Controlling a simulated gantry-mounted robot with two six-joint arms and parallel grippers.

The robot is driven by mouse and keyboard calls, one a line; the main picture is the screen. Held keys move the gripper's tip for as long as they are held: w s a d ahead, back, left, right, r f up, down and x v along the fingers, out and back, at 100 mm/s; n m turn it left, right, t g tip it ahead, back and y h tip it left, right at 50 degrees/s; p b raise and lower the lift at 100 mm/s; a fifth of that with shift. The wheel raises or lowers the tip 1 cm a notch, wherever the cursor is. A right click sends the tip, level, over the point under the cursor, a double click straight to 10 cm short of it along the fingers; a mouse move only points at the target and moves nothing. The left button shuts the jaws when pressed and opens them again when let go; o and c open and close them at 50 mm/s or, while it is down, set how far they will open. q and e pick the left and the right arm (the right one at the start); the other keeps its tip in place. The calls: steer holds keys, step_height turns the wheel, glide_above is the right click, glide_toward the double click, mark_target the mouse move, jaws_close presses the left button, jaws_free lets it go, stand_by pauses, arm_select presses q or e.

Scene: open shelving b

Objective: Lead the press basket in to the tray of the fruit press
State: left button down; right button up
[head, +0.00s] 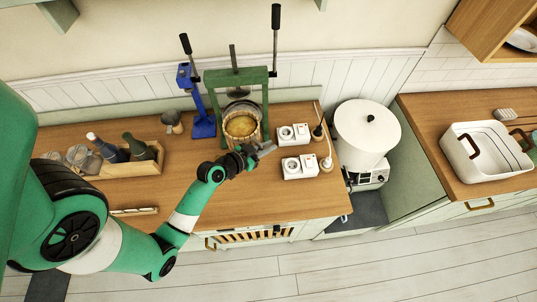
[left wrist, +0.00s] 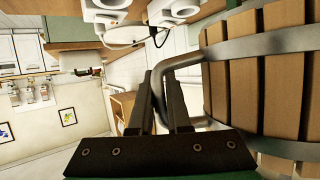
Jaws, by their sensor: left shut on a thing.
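The press basket (head: 241,124), a slatted wooden tub with metal hoops, stands at the front of the green fruit press (head: 237,77) on the wooden counter. Yellowish contents show inside it. In the left wrist view its slats (left wrist: 243,92) fill the right side. My left gripper (head: 252,155) is at the basket's front right side. In the left wrist view the gripper (left wrist: 165,95) is shut on the metal handle (left wrist: 180,63) of the basket. The press tray is mostly hidden behind and under the basket. My right gripper is not in view.
White socket boxes (head: 297,166) with cables sit right of the basket. A blue tool (head: 200,112) stands left of the press. A wooden crate of bottles (head: 140,163) is at left. A white boiler (head: 366,132) stands beyond the counter's right end. The counter's front middle is clear.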

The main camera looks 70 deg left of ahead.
arm_select(q)
steer(key=w+a+b, duration=0.3)
steer(key=a+b, duration=0.3)
steer(key=a, duration=0.7)
stand_by(0.5)
steer(key=shift+a+b, duration=0.1)
steer(key=shift+b, duration=0.2)
stand_by(0.4)
steer(key=shift+f+b, duration=0.7)
steer(key=shift+b, duration=0.05)
stand_by(0.3)
steer(key=c, duration=0.8)
jaws_free()
steer(key=shift+f, duration=0.15)
